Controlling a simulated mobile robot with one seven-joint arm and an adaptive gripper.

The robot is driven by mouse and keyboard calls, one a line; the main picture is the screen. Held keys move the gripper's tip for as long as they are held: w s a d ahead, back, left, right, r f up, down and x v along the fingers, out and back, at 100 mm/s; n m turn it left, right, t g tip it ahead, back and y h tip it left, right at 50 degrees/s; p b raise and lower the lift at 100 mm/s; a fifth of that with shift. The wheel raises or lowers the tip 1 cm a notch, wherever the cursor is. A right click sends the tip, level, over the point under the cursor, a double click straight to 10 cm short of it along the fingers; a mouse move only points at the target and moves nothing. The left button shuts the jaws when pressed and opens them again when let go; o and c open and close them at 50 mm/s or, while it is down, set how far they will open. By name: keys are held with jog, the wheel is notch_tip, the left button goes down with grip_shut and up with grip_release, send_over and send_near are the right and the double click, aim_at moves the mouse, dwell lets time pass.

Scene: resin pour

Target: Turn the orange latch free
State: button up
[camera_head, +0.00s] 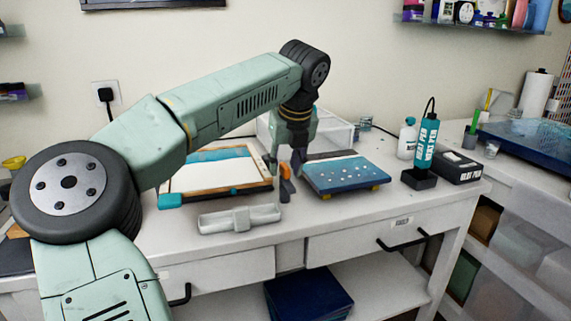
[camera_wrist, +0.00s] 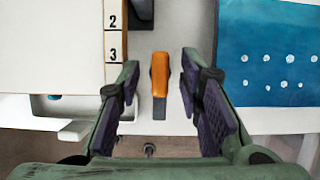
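The orange latch (camera_wrist: 159,74) is a small upright bar in the middle of the wrist view, with a dark grey piece around its lower end. It also shows in the head view (camera_head: 285,171) at the bench's front, between the framed panel and the blue panel. My gripper (camera_wrist: 160,70) is open, with one dark-padded finger on each side of the latch. Gaps show between the latch and both fingers, so it looks untouched. In the head view my gripper (camera_head: 292,160) points down at the latch and partly hides it.
A wood-framed blue-and-white panel (camera_head: 215,184) lies left, and a dotted blue panel (camera_head: 345,173) on yellow feet lies right. A white fixture (camera_head: 240,218) sits at the front edge. A heat pen (camera_head: 427,145), bottle (camera_head: 406,142) and black box (camera_head: 458,166) stand right.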

aim_at(292, 188)
jog(key=v, duration=1.2)
